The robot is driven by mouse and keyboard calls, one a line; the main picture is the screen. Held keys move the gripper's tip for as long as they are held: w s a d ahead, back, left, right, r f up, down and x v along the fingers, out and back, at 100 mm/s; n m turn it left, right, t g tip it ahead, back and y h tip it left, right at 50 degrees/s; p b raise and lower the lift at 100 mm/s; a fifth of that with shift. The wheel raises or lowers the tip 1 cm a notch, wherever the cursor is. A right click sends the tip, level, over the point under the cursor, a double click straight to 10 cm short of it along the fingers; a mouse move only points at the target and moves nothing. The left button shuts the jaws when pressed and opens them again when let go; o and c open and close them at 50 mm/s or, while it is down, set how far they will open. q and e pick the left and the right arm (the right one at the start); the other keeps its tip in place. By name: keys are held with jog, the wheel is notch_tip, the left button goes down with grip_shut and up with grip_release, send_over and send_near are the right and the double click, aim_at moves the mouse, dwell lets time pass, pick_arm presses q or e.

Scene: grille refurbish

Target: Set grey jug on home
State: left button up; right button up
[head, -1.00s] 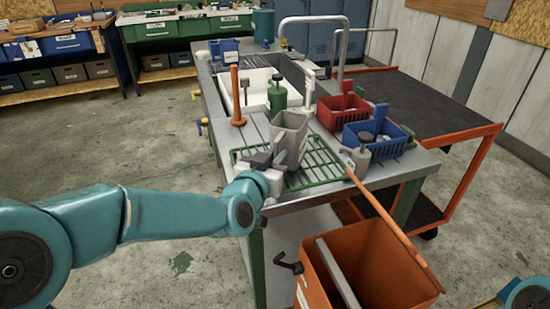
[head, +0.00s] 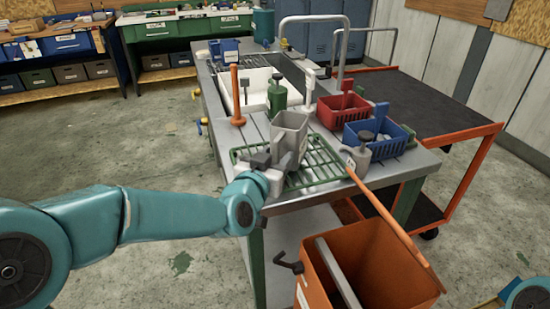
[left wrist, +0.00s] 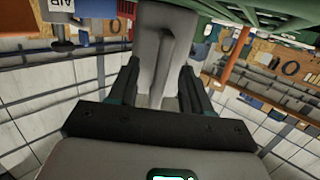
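The grey jug (head: 291,133) stands upright at the green wire rack (head: 325,165) near the bench's front end. My left gripper (head: 270,158) is at the jug's near side. In the left wrist view the two dark fingers (left wrist: 160,75) are apart, on either side of the jug's handle. The jug's grey body (left wrist: 163,18) shows beyond them. Gaps show beside the handle, so the fingers look open around it. No marked home spot can be told in these views. My right gripper is not in view.
An orange peg stand (head: 236,95) and a green bottle (head: 277,95) stand behind the jug. A grey pump bottle (head: 359,158), a blue basket (head: 385,147) and a red basket (head: 340,112) are to its right. An orange bin (head: 370,265) stands in front of the bench.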

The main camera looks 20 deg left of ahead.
pick_arm(q)
jog(key=o, duration=0.6)
jog(key=shift+c, duration=0.2)
jog(key=shift+s+a+r, duration=0.1)
jog(key=shift+s+r, duration=0.05)
jog(key=shift+s, duration=0.8)
jog(key=shift+s+a+r, duration=0.1)
jog(key=shift+s, duration=0.8)
jog(key=shift+s+a+r, duration=0.1)
jog(key=shift+s, duration=0.75)
jog(key=shift+s+a+r, duration=0.1)
jog(key=shift+s, duration=0.7)
jog(key=shift+b, duration=0.3)
